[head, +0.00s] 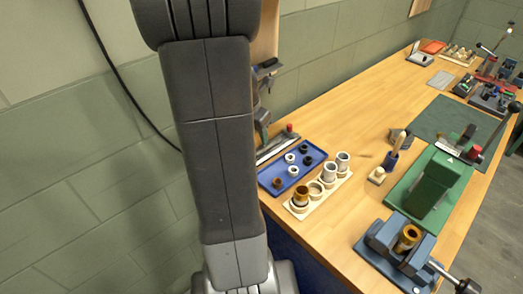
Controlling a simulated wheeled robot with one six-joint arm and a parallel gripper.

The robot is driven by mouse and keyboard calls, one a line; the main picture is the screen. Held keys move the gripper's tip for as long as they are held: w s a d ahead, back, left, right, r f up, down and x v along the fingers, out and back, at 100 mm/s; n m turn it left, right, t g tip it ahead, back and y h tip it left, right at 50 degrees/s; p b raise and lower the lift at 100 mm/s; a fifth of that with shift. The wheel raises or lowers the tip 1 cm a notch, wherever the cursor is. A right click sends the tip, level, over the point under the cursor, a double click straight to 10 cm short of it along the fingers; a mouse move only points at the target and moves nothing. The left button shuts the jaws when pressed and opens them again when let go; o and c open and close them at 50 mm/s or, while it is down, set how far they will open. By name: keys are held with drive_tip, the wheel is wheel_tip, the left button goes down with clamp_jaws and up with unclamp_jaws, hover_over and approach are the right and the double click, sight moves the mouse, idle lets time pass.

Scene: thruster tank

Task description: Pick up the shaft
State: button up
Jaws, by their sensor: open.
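No part that I can clearly tell to be the shaft shows in the head view. A brass-coloured hollow cylinder (408,236) stands upright between the jaws of a blue-grey vise (378,233) at the front of the bench. A pale holder block (322,200) carries several round parts in a row, one of them brown (301,194) and the others whitish. My gripper is not in view; only my large dark arm links show, and they cover part of the bench's left end.
A blue tray (268,179) with small black, white and brown rings lies beside the holder. A green machine (433,185) stands to the right, with a green mat (437,118) behind it. A long grey tool (275,150) lies near the wall. Bare wood (345,120) lies mid-bench.

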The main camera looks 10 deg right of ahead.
sight(262, 149)
drive_tip(key=shift+x, duration=3.8)
drive_tip(key=shift+d, duration=0.2)
drive_tip(key=shift+c, duration=0.4)
drive_tip(key=shift+w, duration=0.1)
clamp_jaws()
